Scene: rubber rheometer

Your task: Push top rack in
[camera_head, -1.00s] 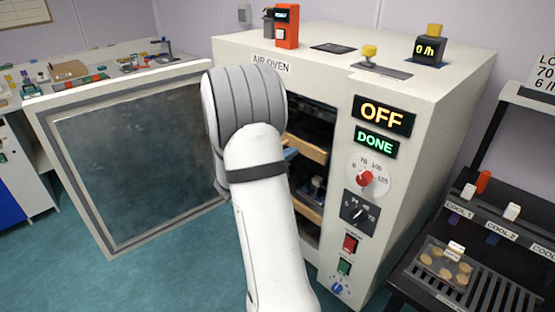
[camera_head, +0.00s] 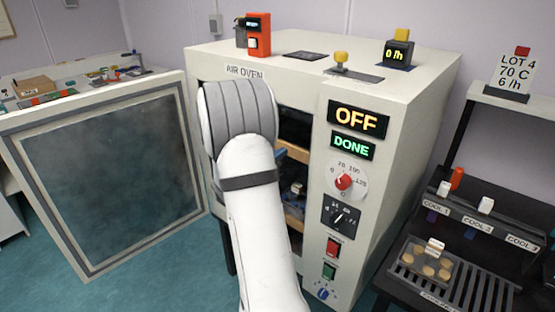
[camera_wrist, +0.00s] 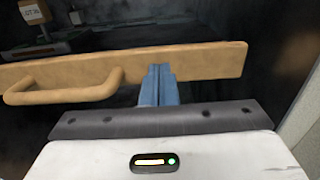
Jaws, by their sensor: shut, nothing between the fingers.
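The air oven (camera_head: 300,70) stands with its door (camera_head: 110,170) swung open to the left. In the head view the top rack (camera_head: 292,150) shows as a wooden strip inside the opening, partly hidden by my arm. In the wrist view the rack's wooden front (camera_wrist: 210,62) spans the picture, with a loop handle (camera_wrist: 70,92) at its left. My gripper (camera_wrist: 160,70) is shut and empty, its blue fingertips at the rack front, right of the handle. They look in contact or very close. In the head view my gripper is hidden behind my arm.
A lower wooden rack (camera_head: 293,217) sits below in the oven. The control panel shows OFF (camera_head: 358,119) and DONE (camera_head: 352,146). A dark cooling stand (camera_head: 470,255) with a tray of round samples (camera_head: 425,265) stands at right. The oven's inner wall (camera_wrist: 305,110) is close at right.

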